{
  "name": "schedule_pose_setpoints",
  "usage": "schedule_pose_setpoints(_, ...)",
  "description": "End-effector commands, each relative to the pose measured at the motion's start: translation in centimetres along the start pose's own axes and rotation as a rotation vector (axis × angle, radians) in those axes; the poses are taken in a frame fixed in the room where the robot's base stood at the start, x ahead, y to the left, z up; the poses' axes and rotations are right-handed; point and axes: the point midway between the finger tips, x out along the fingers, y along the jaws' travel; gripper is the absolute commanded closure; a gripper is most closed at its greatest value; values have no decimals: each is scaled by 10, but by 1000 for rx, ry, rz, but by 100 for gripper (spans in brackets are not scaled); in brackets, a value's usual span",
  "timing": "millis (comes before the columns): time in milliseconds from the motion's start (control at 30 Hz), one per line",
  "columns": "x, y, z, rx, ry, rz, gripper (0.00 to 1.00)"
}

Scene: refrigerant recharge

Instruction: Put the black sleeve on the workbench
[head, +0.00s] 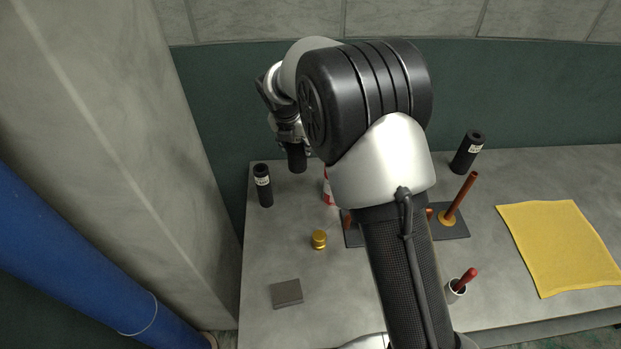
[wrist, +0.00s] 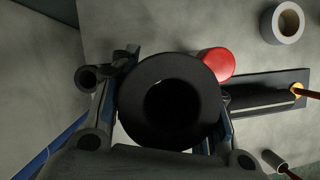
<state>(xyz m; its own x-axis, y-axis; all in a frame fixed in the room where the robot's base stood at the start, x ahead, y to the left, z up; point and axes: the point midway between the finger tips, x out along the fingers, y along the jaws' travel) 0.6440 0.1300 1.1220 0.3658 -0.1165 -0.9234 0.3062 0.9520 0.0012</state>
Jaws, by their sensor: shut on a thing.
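My gripper (head: 291,141) is at the back left of the workbench (head: 270,255), partly hidden behind my arm. It is shut on the black sleeve (head: 298,160), which hangs below it roughly upright. In the wrist view, the sleeve (wrist: 133,98) shows end-on as a thick black ring between the two fingers. The sleeve's lower end appears over the bench's back left part. I cannot tell whether it touches the top.
A black labelled cylinder (head: 263,186) stands left of the sleeve. A red-topped can (wrist: 215,63) stands close by on the right. A brass knob (head: 319,239), grey block (head: 287,293), dark plate (head: 453,229), cup (head: 455,292) and yellow cloth (head: 560,246) occupy the bench. The front left has bare room.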

Motion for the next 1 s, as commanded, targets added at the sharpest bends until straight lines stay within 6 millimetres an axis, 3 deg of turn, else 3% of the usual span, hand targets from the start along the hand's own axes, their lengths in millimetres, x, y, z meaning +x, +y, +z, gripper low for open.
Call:
schedule_pose_setpoints(33,19,-1,-9,-2,5,-3,81)
schedule_pose_setpoints(100,36,-1,-16,-2,4,-3,81)
schedule_pose_setpoints(400,102,0,-43,-1,2,-1,81)
schedule_pose_setpoints(1000,157,0,-65,1,1,0,81)
